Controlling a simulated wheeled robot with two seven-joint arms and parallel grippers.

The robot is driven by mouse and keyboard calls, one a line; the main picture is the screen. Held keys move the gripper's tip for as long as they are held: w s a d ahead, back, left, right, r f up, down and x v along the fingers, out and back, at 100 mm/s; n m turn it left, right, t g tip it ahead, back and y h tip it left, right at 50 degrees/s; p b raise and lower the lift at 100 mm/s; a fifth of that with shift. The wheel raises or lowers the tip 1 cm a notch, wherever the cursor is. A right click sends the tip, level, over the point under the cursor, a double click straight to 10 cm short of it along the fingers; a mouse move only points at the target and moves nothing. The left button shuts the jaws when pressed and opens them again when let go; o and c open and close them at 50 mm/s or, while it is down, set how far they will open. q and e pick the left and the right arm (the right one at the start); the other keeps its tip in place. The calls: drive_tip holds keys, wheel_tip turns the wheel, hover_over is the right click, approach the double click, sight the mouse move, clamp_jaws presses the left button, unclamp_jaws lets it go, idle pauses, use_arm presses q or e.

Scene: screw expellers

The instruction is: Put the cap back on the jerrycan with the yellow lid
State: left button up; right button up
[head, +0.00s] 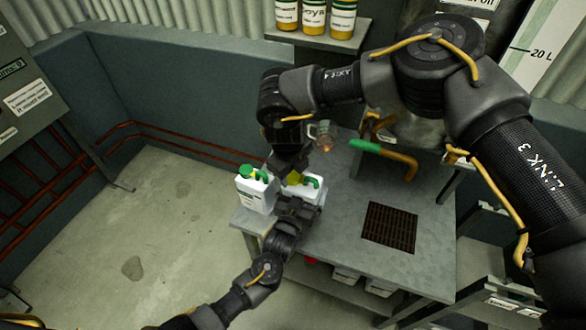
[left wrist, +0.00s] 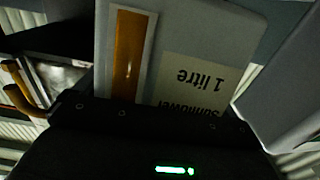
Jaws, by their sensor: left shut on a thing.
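Two white jerrycans stand side by side near the table's left end. The right jerrycan (head: 307,193) has a green handle, and a yellow piece (head: 295,178), apparently the lid, shows at its top. My left gripper (head: 298,205) is shut on this jerrycan from the near side. In the left wrist view a white can wall with an upside-down "Sunflower 1 litre" label (left wrist: 195,85) fills the space before the gripper. My right gripper (head: 288,168) points down beside the yellow piece. Its fingers are too dark to tell whether they are open or hold the piece.
The left jerrycan (head: 256,197) has a green top and stands close beside both grippers. The metal table (head: 335,240) has a dark grate (head: 389,228) at right. A clear jug (head: 322,136) and a pipe with a green handle (head: 368,148) are behind. Bottles (head: 314,16) stand on a shelf above.

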use_arm(q)
drive_tip(key=shift+r, duration=0.15)
use_arm(e)
drive_tip(key=shift+w, duration=0.1)
drive_tip(key=c, duration=0.9)
drive_tip(key=m, duration=0.5)
drive_tip(key=shift+d, duration=0.1)
drive_tip(key=o, duration=0.6)
drive_tip(key=shift+d, duration=0.1)
drive_tip(key=o, duration=0.5)
drive_tip(key=shift+c, duration=0.2)
drive_tip(key=shift+v, duration=2.35)
drive_tip(key=shift+c, duration=0.5)
